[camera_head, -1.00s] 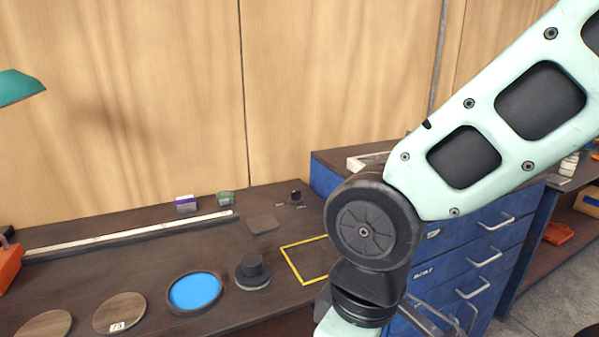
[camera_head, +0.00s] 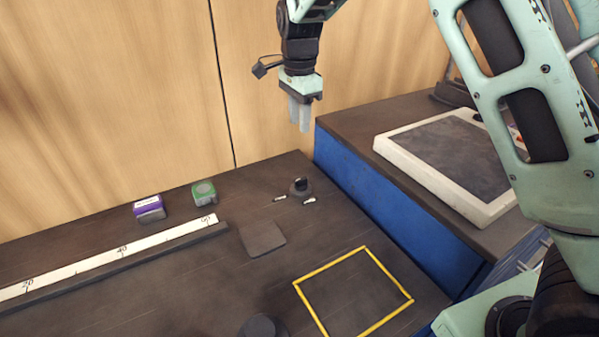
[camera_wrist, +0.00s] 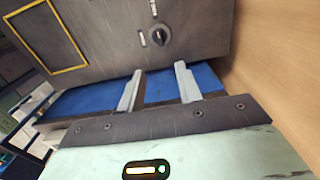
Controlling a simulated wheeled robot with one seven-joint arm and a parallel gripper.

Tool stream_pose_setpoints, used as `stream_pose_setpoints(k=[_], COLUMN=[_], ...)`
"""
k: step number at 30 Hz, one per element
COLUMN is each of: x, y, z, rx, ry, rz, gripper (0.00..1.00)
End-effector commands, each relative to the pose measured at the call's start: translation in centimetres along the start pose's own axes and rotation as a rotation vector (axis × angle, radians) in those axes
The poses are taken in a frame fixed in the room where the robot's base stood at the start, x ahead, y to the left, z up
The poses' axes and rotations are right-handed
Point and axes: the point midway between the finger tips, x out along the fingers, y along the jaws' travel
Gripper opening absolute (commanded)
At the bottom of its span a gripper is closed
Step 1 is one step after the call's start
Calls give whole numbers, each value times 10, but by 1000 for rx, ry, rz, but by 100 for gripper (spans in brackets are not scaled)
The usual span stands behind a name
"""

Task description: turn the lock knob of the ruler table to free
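The dark lock knob (camera_head: 300,187) sits near the back right corner of the ruler table (camera_head: 190,280). A short white mark lies on either side of its base. It also shows in the wrist view as a round knob (camera_wrist: 159,34) with a raised grip bar. My gripper (camera_head: 301,122) hangs in the air above and behind the knob, pointing down, apart from everything. In the wrist view the two fingers (camera_wrist: 157,88) stand apart with nothing between them. The writing by the marks is too small to read.
A ruler (camera_head: 110,258) runs along the table's back left, with a purple-and-white box (camera_head: 149,208) and a green item (camera_head: 204,193) behind it. A dark square pad (camera_head: 262,238) and a yellow frame (camera_head: 355,292) lie nearer. A blue cabinet (camera_head: 385,195) bearing a pale-rimmed slab (camera_head: 445,190) stands right.

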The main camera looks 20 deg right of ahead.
Motion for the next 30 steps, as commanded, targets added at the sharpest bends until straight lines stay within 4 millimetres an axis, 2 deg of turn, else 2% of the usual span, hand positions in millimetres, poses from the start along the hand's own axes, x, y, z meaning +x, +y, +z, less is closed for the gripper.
stream_pose_setpoints(k=[5, 21, 25, 30], x=[26, 135, 154, 167], y=[1, 2, 1, 1], z=[0, 0, 0, 0], rx=[3, 0, 1, -1], ry=[0, 0, -1, -1], rz=[5, 4, 2, 0], gripper=[35, 35, 35, 35])
